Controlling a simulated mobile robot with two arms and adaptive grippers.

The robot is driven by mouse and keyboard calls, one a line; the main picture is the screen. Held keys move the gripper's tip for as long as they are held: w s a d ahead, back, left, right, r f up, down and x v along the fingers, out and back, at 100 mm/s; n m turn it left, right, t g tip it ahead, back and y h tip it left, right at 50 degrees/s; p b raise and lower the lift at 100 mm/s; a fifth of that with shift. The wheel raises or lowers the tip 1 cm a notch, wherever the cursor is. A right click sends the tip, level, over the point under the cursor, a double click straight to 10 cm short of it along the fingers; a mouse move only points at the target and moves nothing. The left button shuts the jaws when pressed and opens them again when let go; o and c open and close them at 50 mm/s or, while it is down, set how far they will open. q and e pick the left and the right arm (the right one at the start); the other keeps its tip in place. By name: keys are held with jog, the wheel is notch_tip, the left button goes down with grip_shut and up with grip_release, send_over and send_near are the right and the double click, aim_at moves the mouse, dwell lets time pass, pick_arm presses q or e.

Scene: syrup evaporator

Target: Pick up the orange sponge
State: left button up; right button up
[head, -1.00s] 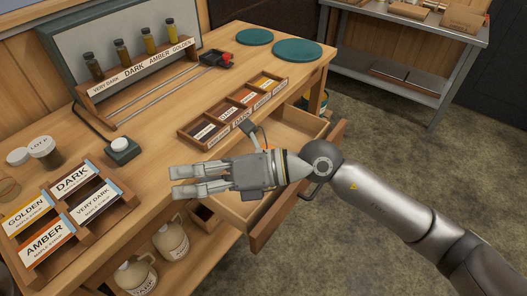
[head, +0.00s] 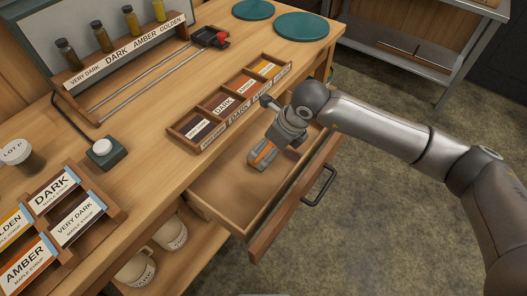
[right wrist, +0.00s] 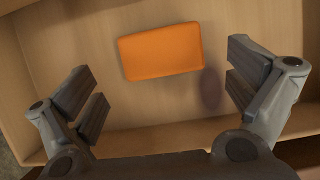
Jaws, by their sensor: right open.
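The orange sponge (right wrist: 160,51) lies flat on the floor of the open drawer (head: 224,196). In the right wrist view it sits ahead of and between my open fingers, apart from both. In the head view only a strip of the sponge (head: 263,152) shows, mostly hidden by my right gripper (head: 262,160). My right gripper points down into the drawer, open and empty; it also shows in the right wrist view (right wrist: 158,100). My left gripper is not in view.
The drawer front with a dark handle (head: 319,186) stands out from the wooden bench. A compartment box of labels (head: 240,105) sits on the bench edge beside my right arm. Jugs (head: 170,233) stand on the shelf below.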

aim_at(264, 151)
jog(key=shift+w+a+f, duration=0.15)
jog(key=shift+f, duration=0.15)
jog(key=p+x, duration=0.1)
jog(key=x, duration=0.2)
jog(key=shift+w+a+f, duration=0.1)
jog(key=shift+a, duration=0.05)
jog(key=shift+w+a+f, duration=0.1)
jog(key=shift+f, duration=0.45)
jog(key=shift+c, duration=1.9)
jog(key=c, duration=0.6)
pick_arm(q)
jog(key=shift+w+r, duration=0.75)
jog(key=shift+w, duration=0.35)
pick_arm(e)
jog(key=shift+r, duration=0.15)
